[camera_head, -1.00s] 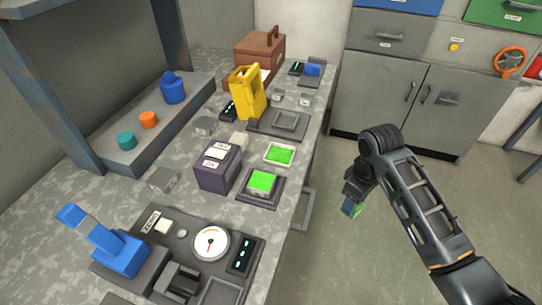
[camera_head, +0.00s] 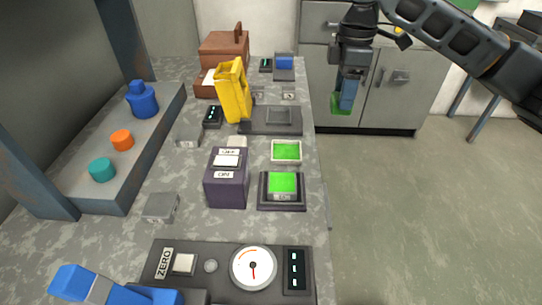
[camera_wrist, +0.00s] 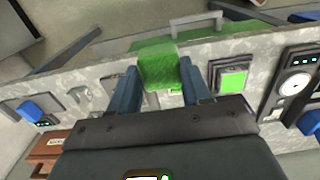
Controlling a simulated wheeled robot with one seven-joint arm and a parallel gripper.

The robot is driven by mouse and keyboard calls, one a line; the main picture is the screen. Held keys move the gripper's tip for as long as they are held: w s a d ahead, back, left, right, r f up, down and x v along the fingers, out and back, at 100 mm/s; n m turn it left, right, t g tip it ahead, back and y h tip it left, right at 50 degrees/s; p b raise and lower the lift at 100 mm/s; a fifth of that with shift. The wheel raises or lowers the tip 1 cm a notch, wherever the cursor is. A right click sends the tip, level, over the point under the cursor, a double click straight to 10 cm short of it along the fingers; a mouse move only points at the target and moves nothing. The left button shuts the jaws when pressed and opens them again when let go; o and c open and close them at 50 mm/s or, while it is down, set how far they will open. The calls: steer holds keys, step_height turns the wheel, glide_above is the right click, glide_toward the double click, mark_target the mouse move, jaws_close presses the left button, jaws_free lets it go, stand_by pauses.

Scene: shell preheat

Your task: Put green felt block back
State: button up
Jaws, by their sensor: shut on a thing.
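My gripper (camera_head: 347,93) is shut on the green felt block (camera_head: 339,105), high to the right of the bench and over the floor in the head view. The wrist view shows the block (camera_wrist: 159,66) between my two blue-grey fingertips (camera_wrist: 161,88). A small white-rimmed tray (camera_head: 273,161) with a bright green inside sits on the bench. Just in front of it is a dark-framed unit (camera_head: 263,204) with a green square top; its green top also shows in the wrist view (camera_wrist: 233,82).
A dark purple switch box (camera_head: 226,190) stands left of the green unit. A yellow upright holder (camera_head: 234,95) and a brown box (camera_head: 224,50) stand farther back. A dial panel (camera_head: 222,262) lies at the front. Right of the bench is open floor.

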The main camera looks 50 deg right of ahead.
steer(key=shift+w+a+r, duration=0.15)
steer(key=shift+w+a, duration=0.1)
steer(key=shift+a, duration=0.05)
steer(key=w+a+f, duration=0.2)
steer(key=a, duration=0.1)
steer(key=w+a+f, duration=0.2)
steer(key=a, duration=0.1)
steer(key=w+a+f, duration=0.2)
steer(key=shift+w+a+f+p, duration=0.3)
steer(key=shift+w+a, duration=0.05)
steer(key=shift+a, duration=0.05)
steer(key=shift+a+f, duration=0.1)
steer(key=shift+f, duration=1.95)
steer(key=shift+f, duration=0.1)
steer(key=o, duration=0.9)
steer(key=shift+o, duration=0.2)
step_height(320, 180, up, 12)
